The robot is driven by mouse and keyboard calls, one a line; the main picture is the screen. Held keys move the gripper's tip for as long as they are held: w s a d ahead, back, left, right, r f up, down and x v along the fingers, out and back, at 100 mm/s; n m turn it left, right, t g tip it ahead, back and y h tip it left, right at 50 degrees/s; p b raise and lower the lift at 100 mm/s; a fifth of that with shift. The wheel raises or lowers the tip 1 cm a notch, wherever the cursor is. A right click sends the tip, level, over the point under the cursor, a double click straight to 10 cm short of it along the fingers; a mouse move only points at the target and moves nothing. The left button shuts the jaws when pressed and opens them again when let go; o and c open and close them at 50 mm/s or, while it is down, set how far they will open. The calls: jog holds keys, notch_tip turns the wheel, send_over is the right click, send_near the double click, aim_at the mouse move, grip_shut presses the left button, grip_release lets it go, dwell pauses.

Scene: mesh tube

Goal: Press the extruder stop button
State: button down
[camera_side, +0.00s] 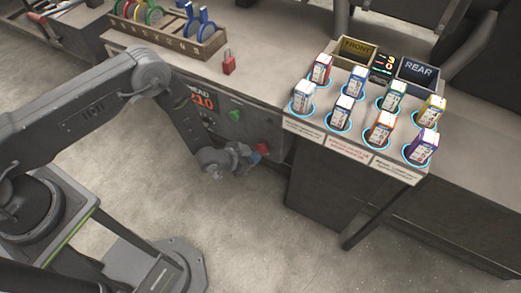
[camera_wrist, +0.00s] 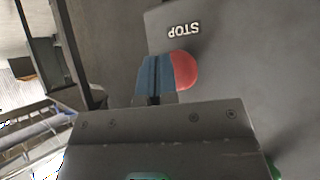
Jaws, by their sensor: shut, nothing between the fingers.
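The red stop button (camera_side: 262,148) is on the front panel of the grey machine, low and right of the display. In the wrist view the round red button (camera_wrist: 187,70) sits beside the white STOP lettering (camera_wrist: 184,30), which appears upside down. My gripper (camera_wrist: 157,72) has its blue fingers shut together with nothing between them. Its tips overlap the left part of the button in the wrist view; I cannot tell whether they touch it. In the side view my gripper (camera_side: 250,157) is just left of and below the button.
A green button (camera_side: 234,115) is on the panel, up and left of the red one, beside a display (camera_side: 201,101). A red padlock (camera_side: 228,63) stands on top. A table (camera_side: 408,170) with several small boxes is at the right. Open floor lies in front of the panel.

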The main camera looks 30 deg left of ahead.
jog(key=shift+s, duration=0.3)
jog(key=shift+s, duration=2.5)
